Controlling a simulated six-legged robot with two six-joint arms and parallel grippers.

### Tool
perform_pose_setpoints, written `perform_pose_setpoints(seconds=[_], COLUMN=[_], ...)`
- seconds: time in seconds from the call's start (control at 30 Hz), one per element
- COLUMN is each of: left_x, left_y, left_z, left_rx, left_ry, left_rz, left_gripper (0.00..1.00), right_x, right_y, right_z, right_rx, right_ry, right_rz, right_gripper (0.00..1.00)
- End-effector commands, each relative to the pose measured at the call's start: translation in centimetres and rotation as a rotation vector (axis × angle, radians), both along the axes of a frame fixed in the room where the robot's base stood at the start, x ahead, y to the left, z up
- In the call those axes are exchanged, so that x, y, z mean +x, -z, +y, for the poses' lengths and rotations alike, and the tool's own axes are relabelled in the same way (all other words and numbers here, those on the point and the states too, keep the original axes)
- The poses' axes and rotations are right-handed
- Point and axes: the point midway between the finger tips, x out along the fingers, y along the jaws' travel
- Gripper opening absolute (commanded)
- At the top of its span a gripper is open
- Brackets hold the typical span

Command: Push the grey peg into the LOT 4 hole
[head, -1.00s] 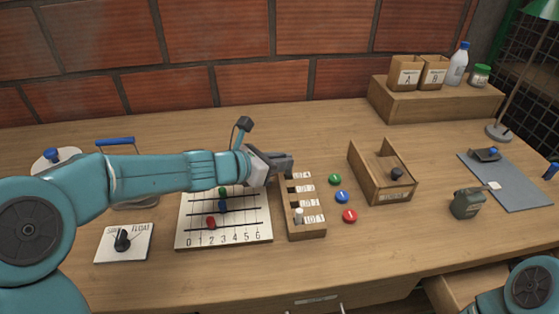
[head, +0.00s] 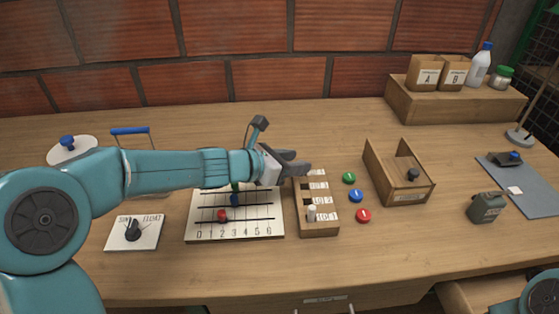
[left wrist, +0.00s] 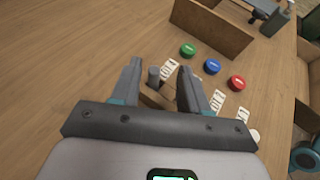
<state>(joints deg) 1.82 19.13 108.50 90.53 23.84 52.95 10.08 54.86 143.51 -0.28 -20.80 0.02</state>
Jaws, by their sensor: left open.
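The wooden lot block (head: 319,229) lies right of the bead board, with a row of labelled holes. A pale peg (head: 312,213) stands at its near end, by the label that looks like LOT 1. My left gripper (head: 304,166) is over the block's far end, partly hiding the farthest label (head: 316,172), too small to read. My right gripper is out of view.
Green (head: 349,178), blue (head: 356,196) and red (head: 363,216) discs lie just right of the block. An open wooden box (head: 384,187) stands beyond them. The bead board (head: 235,232) is close on the left. The desk in front is clear.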

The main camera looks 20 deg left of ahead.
Motion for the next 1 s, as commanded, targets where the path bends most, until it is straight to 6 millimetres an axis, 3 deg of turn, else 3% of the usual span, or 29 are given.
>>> perform_pose_setpoints(seconds=[0.17, 0.6, 0.8, 1.0], left_x=[-2.1, -10.2, -11.7, -11.9], left_y=[-1.5, -5.6, -6.3, -6.3], left_z=[1.7, 7.6, 8.7, 8.8], left_rx=[0.001, 0.001, 0.000, 0.000], left_ry=[-0.005, -0.005, -0.002, 0.000], left_rz=[-0.002, -0.001, 0.000, 0.001], left_gripper=[0.45, 0.45, 0.45, 0.45], right_x=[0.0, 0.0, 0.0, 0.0], right_y=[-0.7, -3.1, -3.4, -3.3], right_z=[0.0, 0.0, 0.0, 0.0], right_rx=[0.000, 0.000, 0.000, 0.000], right_ry=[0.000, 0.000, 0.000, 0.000], right_rz=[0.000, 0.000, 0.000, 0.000], right_gripper=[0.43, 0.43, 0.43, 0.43])
